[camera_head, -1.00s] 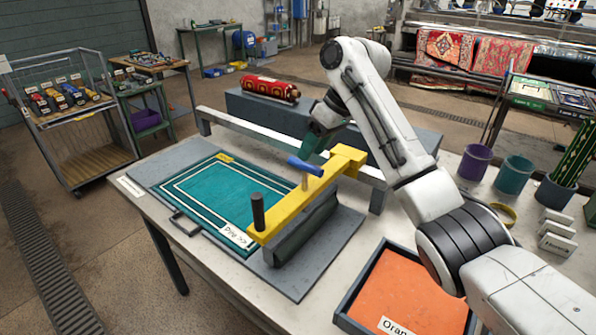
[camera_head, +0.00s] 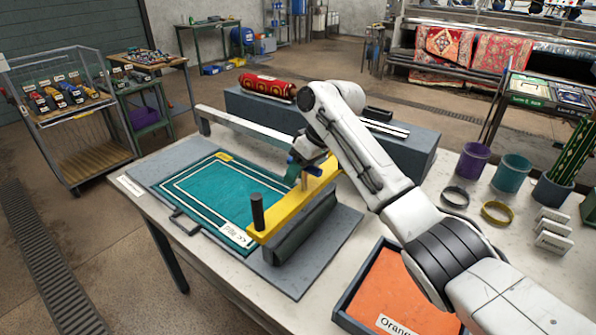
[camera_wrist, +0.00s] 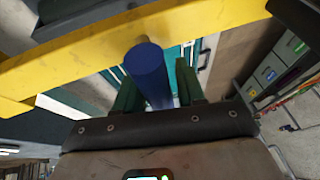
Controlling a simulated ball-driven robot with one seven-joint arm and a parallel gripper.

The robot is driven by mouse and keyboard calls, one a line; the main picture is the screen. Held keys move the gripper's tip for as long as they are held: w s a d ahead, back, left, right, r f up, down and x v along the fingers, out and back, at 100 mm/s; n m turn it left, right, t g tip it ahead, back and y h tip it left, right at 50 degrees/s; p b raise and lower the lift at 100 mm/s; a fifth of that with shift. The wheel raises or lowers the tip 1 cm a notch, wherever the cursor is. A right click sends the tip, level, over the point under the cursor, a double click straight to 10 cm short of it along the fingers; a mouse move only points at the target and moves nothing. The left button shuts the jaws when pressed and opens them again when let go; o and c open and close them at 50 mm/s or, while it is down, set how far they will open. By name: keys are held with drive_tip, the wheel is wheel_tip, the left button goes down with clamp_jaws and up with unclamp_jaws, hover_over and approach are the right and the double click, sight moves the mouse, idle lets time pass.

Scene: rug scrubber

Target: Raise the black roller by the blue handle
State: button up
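The yellow bar (camera_head: 296,203) spans the teal rug (camera_head: 215,192) on its grey board. A blue handle (camera_head: 292,168) stands out from the bar, mostly covered by my gripper in the head view. An upright black grip (camera_head: 257,211) is at the bar's near end. A dark grey, roller-like part (camera_head: 303,228) hangs under the bar; I cannot tell whether this is the black roller. In the wrist view the blue handle (camera_wrist: 147,72) lies between the green fingers of my gripper (camera_wrist: 158,82). A gap shows beside the right finger, so the gripper is open around the handle.
An orange tray (camera_head: 405,287) lies at the table's front right. Purple (camera_head: 473,161) and teal (camera_head: 513,175) cups, two rings and white blocks stand on the right. A grey rail (camera_head: 235,124) and a block with a rolled red rug (camera_head: 268,87) are behind.

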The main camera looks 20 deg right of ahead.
clamp_jaws()
drive_tip(key=shift+r, duration=0.1)
drive_tip(key=shift+w+r+p, duration=0.1)
drive_tip(key=shift+r+p, duration=1.6)
drive_tip(key=shift+r, duration=0.7)
drive_tip(key=shift+o, duration=0.2)
unclamp_jaws()
drive_tip(key=shift+r, duration=0.1)
drive_tip(key=shift+o, duration=1)
